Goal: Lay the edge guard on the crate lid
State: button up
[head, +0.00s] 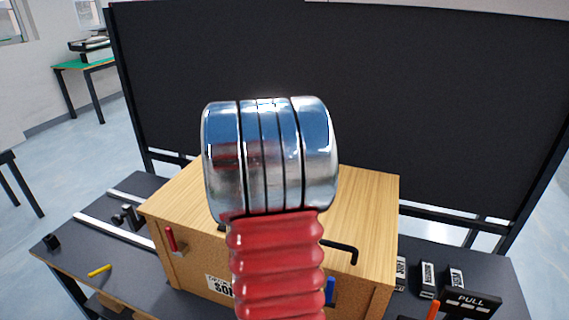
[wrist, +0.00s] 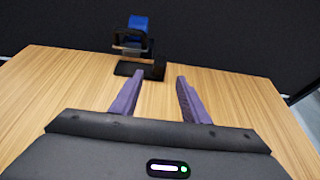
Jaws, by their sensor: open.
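The crate (head: 365,215) has a pale wood top that I take as its lid; the wood top also fills much of the wrist view (wrist: 235,100). In the wrist view my gripper (wrist: 160,76) is open over this wood, its two purple fingers apart with nothing between them. In the head view my red and chrome arm hides the gripper and the middle of the crate. A thin black bent piece (head: 342,248) shows at the crate top's front right, beside my arm; I cannot tell whether it is the edge guard. No other piece is clearly the edge guard.
A blue and black device (wrist: 138,48) stands on the wood beyond my fingertips. A red-handled piece (head: 171,240) and a blue piece (head: 330,290) are at the crate's front. Black labelled blocks (head: 427,277) and a PULL block (head: 470,302) lie right. A dark panel (head: 400,90) stands behind.

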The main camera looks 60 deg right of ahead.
jog(key=w+a+r+m+y, duration=0.1)
jog(key=a+r+m, duration=0.1)
jog(key=a+m, duration=0.35)
jog(key=a+r+m+y, duration=0.1)
jog(key=a+r+m, duration=0.1)
jog(key=a, duration=0.7)
jog(key=w+a+r+m+y, duration=0.15)
jog(key=a+m, duration=0.25)
jog(key=a, duration=0.4)
jog(key=s+a+f+m+t+y, duration=0.1)
jog(key=s+a+m+y, duration=0.1)
jog(key=a, duration=1)
jog(key=s+a+f+m+t+y, duration=0.1)
jog(key=s+a+m+y, duration=0.1)
jog(key=a, duration=0.9)
jog(key=s+a+f+m+t+y, duration=0.1)
jog(key=a+m+y, duration=0.3)
jog(key=a, duration=0.8)
jog(key=shift+s+a+f+y, duration=0.15)
jog(key=shift+s+a+y, duration=0.2)
jog(key=shift+s+y, duration=0.55)
jog(key=shift+c, duration=0.3)
jog(key=shift+c, duration=0.7)
jog(key=shift+d, duration=0.1)
jog(key=shift+c, duration=0.4)
